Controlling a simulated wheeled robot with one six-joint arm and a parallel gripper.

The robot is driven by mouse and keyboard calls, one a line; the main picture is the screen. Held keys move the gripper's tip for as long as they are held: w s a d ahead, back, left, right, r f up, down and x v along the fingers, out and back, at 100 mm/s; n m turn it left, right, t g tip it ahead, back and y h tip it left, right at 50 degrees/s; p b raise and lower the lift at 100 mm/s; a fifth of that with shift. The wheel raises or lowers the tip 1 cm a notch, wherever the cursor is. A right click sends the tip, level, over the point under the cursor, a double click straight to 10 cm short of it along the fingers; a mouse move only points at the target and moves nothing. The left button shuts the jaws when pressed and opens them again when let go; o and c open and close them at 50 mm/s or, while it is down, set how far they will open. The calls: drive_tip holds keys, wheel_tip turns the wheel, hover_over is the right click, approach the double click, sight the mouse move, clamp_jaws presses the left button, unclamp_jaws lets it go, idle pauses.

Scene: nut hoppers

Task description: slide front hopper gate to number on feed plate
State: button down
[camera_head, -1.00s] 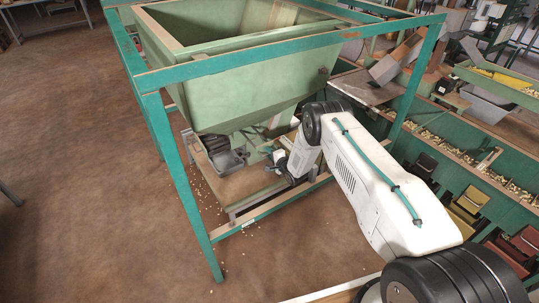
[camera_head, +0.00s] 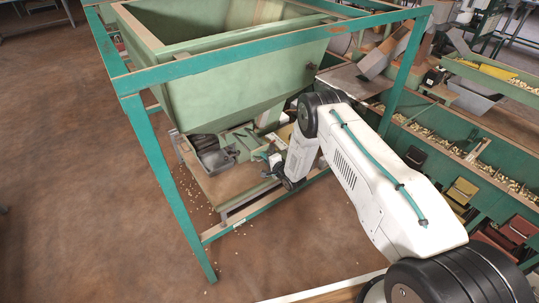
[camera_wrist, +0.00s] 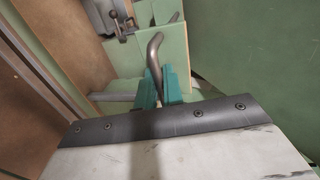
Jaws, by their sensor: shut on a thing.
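The front hopper (camera_head: 220,85) is a pale green metal bin inside a teal frame, and its outlet is low at the front. In the wrist view, a bent grey metal handle (camera_wrist: 154,48) rises beside pale green plates. My gripper (camera_wrist: 159,90) has teal fingers closed on the lower part of this handle. In the head view my gripper (camera_head: 269,164) is low under the hopper's right side, partly hidden by my wrist. The gate itself cannot be made out clearly. No numbers on the feed plate are legible.
A wooden board (camera_head: 225,183) lies under the hopper, with a grey metal tray (camera_head: 216,158) on it. A teal frame leg (camera_head: 170,190) stands at front left. Nuts are scattered on the brown floor. Green troughs and bins (camera_head: 462,190) stand at right. The floor at left is clear.

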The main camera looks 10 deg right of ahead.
drive_tip(key=c, duration=1.7)
unclamp_jaws()
drive_tip(key=v, duration=0.8)
drive_tip(key=shift+w, duration=0.1)
